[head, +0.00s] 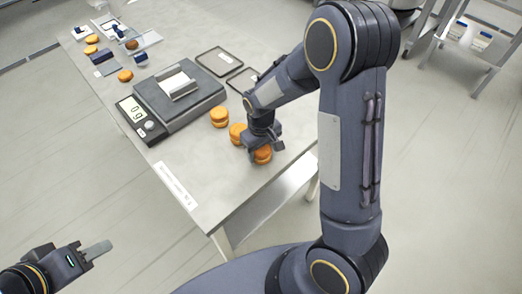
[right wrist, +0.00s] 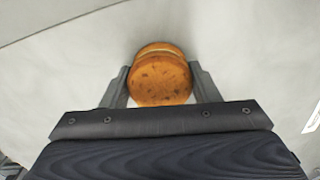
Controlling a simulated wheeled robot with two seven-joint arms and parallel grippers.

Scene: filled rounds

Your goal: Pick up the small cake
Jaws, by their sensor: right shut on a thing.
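A small round orange-brown cake (right wrist: 160,80) sits between the fingers of my right gripper (right wrist: 160,88) in the right wrist view. The fingers press on its two sides. In the head view the same cake (head: 263,155) shows just below my right gripper (head: 264,147), near the front edge of the table. Whether it touches the table top is hard to tell. Two similar cakes stand close by on the left, one beside the gripper (head: 237,133) and one further off (head: 219,116). My left gripper (head: 97,250) is at the lower left, away from the table; its jaw opening is unclear.
A scale (head: 160,112) with a metal holder on its plate stands on the grey table (head: 215,178). Dark-rimmed trays (head: 219,61) lie behind it. More cakes (head: 125,76) and blue items lie at the far left end. A shelf rack (head: 470,42) stands at the right.

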